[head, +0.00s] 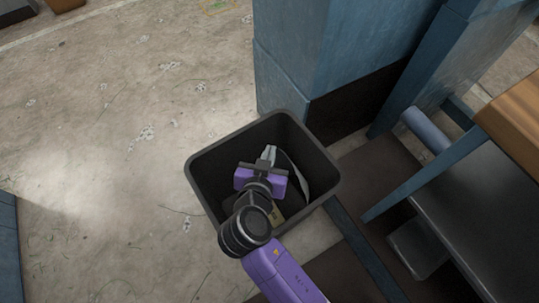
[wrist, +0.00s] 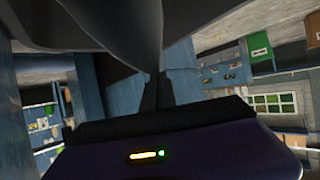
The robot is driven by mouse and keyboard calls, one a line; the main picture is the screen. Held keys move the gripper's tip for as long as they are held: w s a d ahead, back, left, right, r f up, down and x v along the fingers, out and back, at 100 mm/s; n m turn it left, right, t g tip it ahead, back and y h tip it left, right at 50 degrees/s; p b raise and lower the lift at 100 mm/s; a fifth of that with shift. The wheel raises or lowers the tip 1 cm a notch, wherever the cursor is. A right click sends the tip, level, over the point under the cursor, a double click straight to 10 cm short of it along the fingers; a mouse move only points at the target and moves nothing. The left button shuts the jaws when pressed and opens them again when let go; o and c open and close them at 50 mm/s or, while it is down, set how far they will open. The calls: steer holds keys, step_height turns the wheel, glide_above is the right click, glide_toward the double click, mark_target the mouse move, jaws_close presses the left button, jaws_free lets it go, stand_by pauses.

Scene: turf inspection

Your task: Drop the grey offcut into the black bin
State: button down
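The black bin (head: 201,175) stands open on the floor in the middle of the head view. My gripper (head: 263,165) is over its mouth, with its purple body above the opening. The grey offcut (wrist: 150,25) fills the top of the wrist view, and its folds narrow to a pinch between my dark fingers (wrist: 157,92), which are shut on it. In the head view a dark grey part of the offcut (head: 293,172) hangs beside the fingers, within the bin's outline. How deep it hangs is hard to tell.
A blue post (head: 315,50) rises right behind the bin. Something tan (head: 277,216) shows inside the bin. The concrete floor at left is clear.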

step_height(320, 180, down, 6)
steer(key=b, duration=0.4)
steer(key=c, duration=1.6)
jaws_free()
steer(key=o, duration=0.6)
steer(key=shift+o, duration=0.2)
steer(key=o, duration=0.7)
steer(key=shift+r, duration=0.15)
